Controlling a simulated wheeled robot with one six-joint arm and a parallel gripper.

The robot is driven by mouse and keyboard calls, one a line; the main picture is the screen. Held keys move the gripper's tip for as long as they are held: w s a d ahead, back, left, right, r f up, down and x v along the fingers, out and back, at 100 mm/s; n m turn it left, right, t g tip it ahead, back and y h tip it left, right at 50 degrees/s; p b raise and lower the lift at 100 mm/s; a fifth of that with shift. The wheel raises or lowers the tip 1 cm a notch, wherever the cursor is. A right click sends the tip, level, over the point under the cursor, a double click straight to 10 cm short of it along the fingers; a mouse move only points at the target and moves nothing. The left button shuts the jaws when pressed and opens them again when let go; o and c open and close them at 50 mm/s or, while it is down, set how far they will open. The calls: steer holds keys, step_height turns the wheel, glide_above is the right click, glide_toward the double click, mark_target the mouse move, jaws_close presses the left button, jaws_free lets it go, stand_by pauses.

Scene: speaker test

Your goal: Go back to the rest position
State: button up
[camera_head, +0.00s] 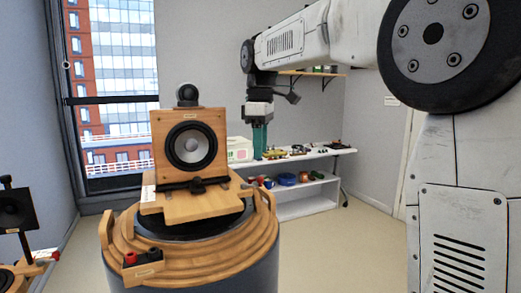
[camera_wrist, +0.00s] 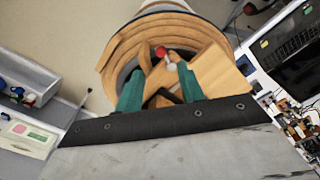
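My gripper (camera_head: 259,140) has teal fingers and hangs pointing down in the head view, to the right of the wooden speaker (camera_head: 191,146) and apart from it in the picture. In the wrist view my gripper (camera_wrist: 159,88) shows its two fingers spread, with no object clearly held between them. The stand also shows beyond the fingers in the wrist view (camera_wrist: 122,50), with a small red knob.
A white shelf unit (camera_head: 310,207) with small colourful items stands behind my gripper. A window (camera_head: 124,60) is at the left back. A dark panel device (camera_head: 14,210) is at the left edge. The wrist view shows a dark screen (camera_wrist: 295,62) at right. Floor right of the stand looks clear.

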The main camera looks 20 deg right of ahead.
stand_by(0.3)
steer(key=shift+m, duration=0.3)
steer(key=s+f+m, duration=0.3)
steer(key=s+f, duration=0.2)
steer(key=s, duration=0.6)
steer(key=s+f+m+t, duration=0.1)
steer(key=s+f+m, duration=0.2)
steer(key=s+f, duration=0.3)
steer(key=s+a+f+m, duration=0.1)
steer(key=s+f+m, duration=0.3)
steer(key=s, duration=1.1)
step_height(320, 180, down, 2)
steer(key=shift+s+f, duration=0.25)
steer(key=shift+s, duration=0.1)
